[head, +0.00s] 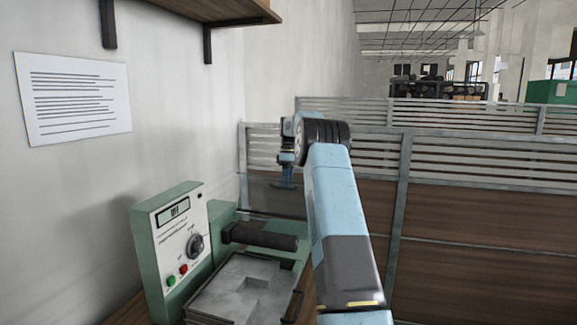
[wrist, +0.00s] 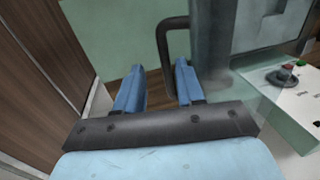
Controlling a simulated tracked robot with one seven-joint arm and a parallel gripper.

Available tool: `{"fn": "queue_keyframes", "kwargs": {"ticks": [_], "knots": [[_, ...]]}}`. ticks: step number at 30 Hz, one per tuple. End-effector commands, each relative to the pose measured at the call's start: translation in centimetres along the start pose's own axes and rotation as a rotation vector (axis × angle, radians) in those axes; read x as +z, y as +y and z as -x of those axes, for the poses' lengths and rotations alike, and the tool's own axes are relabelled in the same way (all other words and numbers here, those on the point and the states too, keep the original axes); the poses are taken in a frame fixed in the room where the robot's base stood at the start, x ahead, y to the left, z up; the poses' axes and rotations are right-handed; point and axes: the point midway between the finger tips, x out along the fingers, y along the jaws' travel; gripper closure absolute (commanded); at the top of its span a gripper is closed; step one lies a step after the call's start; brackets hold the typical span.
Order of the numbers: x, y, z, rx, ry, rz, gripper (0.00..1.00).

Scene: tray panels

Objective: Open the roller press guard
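The roller press has a green control box (head: 170,250) at lower left in the head view, a dark roller (head: 262,237) and a pale tray (head: 225,290). A tinted see-through guard panel (head: 268,197) shows behind the roller; a clear greenish sheet (wrist: 243,110) shows in the wrist view. My gripper (head: 287,182) is above and behind the roller, overlapping the panel's upper right part. In the wrist view its two blue fingers (wrist: 160,72) are apart. A dark looped bar (wrist: 165,45) shows between them; whether it is level with the fingertips or lower is unclear.
A white wall with a paper notice (head: 73,97) is at left, with a wooden shelf (head: 215,10) above. A slatted partition (head: 450,165) stands behind and right of my arm. A knob (head: 195,246) and small buttons are on the control box.

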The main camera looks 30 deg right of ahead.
Motion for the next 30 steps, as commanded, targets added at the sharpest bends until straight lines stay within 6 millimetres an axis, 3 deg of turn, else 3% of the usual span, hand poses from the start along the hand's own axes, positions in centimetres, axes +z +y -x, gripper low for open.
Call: {"fn": "queue_keyframes", "kwargs": {"ticks": [6,13,21,30], "knots": [[-0.1,0.1,3.8,0.003,0.001,0.000,0.62],[-0.1,0.1,6.8,0.003,0.000,0.000,0.62],[-0.2,0.1,8.8,0.002,0.000,0.000,0.62],[-0.1,0.0,9.6,0.002,-0.001,0.000,0.62]]}}
